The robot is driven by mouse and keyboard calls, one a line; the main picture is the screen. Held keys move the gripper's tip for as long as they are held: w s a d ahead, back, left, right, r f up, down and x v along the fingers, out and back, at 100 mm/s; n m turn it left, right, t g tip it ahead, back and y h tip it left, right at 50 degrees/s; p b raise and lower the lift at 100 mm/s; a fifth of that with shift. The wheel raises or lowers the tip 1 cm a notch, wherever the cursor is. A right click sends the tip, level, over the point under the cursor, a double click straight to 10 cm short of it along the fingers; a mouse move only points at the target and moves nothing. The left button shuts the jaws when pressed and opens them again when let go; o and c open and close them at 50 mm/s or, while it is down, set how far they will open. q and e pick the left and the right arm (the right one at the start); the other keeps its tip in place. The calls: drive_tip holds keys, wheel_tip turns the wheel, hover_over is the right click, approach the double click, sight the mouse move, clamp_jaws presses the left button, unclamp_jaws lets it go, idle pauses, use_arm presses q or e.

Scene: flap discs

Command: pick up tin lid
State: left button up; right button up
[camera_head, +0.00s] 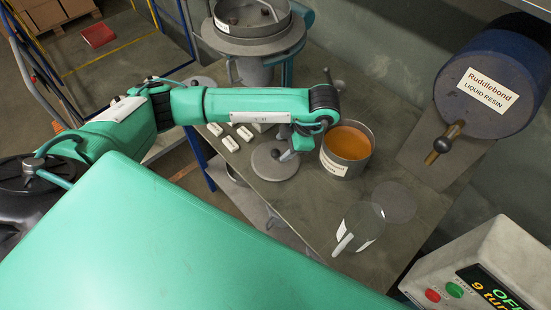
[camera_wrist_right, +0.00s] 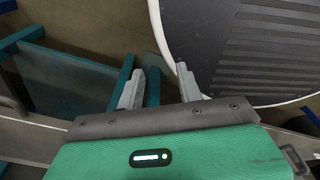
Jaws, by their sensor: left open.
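The tin lid, a flat grey disc with a small knob (camera_head: 268,170), lies on the grey bench in the head view. My left gripper (camera_head: 289,154) is open just above the lid's right side, and part of the lid is hidden by it. Whether the fingers touch the knob cannot be told. To the right stands an open tin (camera_head: 340,168) of orange contents with a white label. My right gripper (camera_wrist_right: 160,88) is open and empty in the right wrist view, away from the lid.
Several white blocks (camera_head: 229,143) lie left of the lid. A clear glass vessel (camera_head: 366,222) and a thin grey disc (camera_head: 394,201) are nearer the bench's right edge. A blue resin drum (camera_head: 490,85), a metal hopper (camera_head: 252,45) and a control box (camera_head: 480,270) surround the bench (camera_head: 300,205).

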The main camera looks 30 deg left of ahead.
sight(277, 151)
use_arm(q)
drive_tip(key=p+x, duration=0.1)
drive_tip(key=x, duration=0.1)
drive_tip(key=p+x, duration=0.1)
drive_tip(key=x, duration=0.2)
drive_tip(key=shift+w+a, duration=0.1)
drive_tip(key=shift+w, duration=0.05)
drive_tip(key=shift+f, duration=0.2)
drive_tip(key=c, duration=1.1)
use_arm(e)
drive_tip(key=shift+s+a+r, duration=0.1)
drive_tip(key=shift+s+r, duration=0.2)
drive_tip(key=shift+r, duration=0.25)
drive_tip(key=shift+s+r, duration=0.25)
drive_tip(key=shift+r, duration=0.25)
use_arm(q)
drive_tip(key=shift+r, duration=0.1)
